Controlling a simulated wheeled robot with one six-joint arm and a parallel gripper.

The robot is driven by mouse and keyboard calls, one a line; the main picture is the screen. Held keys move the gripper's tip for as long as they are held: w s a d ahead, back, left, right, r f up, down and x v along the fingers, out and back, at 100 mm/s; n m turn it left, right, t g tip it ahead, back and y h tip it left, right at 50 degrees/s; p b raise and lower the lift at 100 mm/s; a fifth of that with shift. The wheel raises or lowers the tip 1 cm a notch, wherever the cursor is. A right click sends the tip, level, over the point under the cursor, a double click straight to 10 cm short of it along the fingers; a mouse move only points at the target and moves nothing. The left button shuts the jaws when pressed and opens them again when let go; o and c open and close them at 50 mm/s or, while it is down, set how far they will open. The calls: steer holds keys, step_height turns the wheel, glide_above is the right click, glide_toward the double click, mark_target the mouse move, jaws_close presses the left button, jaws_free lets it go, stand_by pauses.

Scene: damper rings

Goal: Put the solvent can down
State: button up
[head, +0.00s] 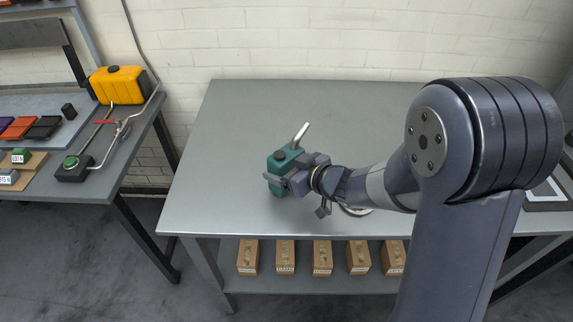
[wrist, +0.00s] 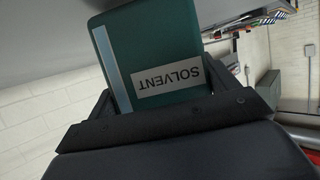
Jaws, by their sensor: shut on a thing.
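The solvent can (head: 280,161) is a small green can with a dark cap and a light spout pointing up to the right. In the head view it is over the middle-left part of the grey table (head: 233,130); I cannot tell whether its base touches the top. My gripper (head: 278,180) is shut on the can from the right. In the wrist view the can (wrist: 158,55) fills the space between the jaws (wrist: 160,108), and its white label reads SOLVENT upside down.
A round light item (head: 356,211) is partly hidden under my arm. Several brown boxes (head: 285,257) stand on the shelf below. The left bench holds a yellow tank (head: 117,85) and a clamp-like fixture (head: 75,166). The table's back and left are clear.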

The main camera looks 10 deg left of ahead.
steer(key=shift+f, duration=0.35)
stand_by(0.5)
steer(key=o, duration=1.2)
steer(key=shift+o, duration=0.2)
steer(key=v, duration=1)
steer(key=shift+s+d+r+p, duration=0.2)
steer(key=shift+d+p, duration=0.1)
steer(key=shift+p, duration=0.15)
steer(key=shift+c, duration=0.2)
jaws_close()
